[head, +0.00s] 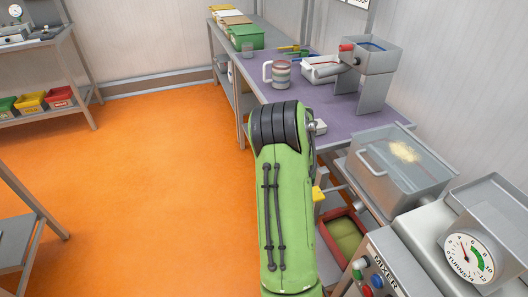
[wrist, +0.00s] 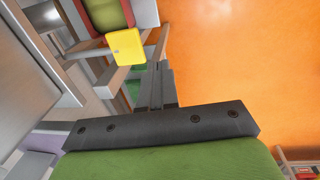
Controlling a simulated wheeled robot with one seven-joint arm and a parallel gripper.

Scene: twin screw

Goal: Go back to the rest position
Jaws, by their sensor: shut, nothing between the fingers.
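My gripper (wrist: 160,70) shows in the wrist view as two dark fingers pressed together, with nothing between them. It points past a grey frame towards the orange floor. In the head view my green arm fills the lower middle, in front of the purple-topped bench (head: 225,60), and the gripper itself is not visible there. A yellow block-like part (wrist: 125,47) lies just left of the fingertips in the wrist view; a yellow part (head: 319,194) also shows right beside my arm in the head view. I cannot tell the distance between the fingers and the frame.
Orange floor (head: 150,180) is open on the left.

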